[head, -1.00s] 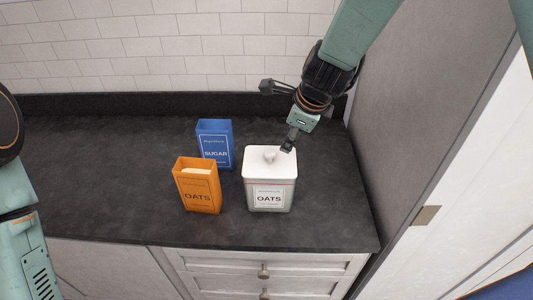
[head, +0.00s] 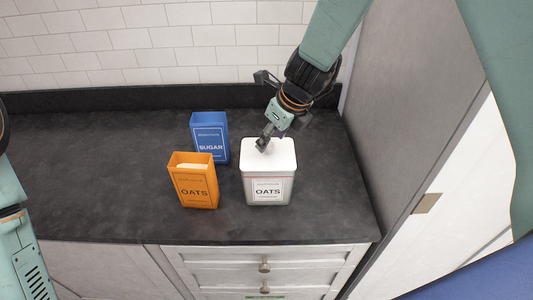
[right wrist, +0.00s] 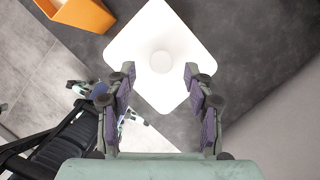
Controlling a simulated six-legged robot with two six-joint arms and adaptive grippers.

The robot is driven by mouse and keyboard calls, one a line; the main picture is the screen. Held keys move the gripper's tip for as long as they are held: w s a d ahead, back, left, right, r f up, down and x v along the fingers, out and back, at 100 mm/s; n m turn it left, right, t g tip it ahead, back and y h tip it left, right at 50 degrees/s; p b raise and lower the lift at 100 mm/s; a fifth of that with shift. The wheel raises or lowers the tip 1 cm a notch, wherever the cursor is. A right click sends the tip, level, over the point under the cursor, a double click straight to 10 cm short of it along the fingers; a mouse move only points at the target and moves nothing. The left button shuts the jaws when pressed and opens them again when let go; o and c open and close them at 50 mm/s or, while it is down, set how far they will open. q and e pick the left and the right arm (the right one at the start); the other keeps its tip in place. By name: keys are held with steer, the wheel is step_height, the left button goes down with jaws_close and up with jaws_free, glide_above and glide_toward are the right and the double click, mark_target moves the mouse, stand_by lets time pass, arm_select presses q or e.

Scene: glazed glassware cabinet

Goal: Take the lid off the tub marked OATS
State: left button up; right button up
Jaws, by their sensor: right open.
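The white tub marked OATS (head: 267,187) stands upright on the dark counter. Its white lid (head: 283,153) is on it, and the lid's round knob (right wrist: 162,61) shows in the right wrist view. My right gripper (head: 263,145) is over the lid; in the right wrist view its open fingers (right wrist: 160,72) stand on either side of the knob, with a gap to it on both sides. In the head view the gripper hides the knob. I cannot tell how high the fingertips are above the lid. My left gripper is out of view.
An orange open box marked OATS (head: 194,190) stands left of the tub, with pale contents. A blue box marked SUGAR (head: 210,140) is behind it. A tiled wall (head: 150,40) is at the back and a grey panel (head: 400,110) at the right. The counter's left part is clear.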

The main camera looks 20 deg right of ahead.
mark_target(270, 145)
steer(key=x, duration=0.3)
steer(key=shift+d+f, duration=0.15)
steer(key=shift+d, duration=0.05)
steer(key=shift+a, duration=0.15)
steer(key=shift+c, duration=1.3)
steer(key=c, duration=0.8)
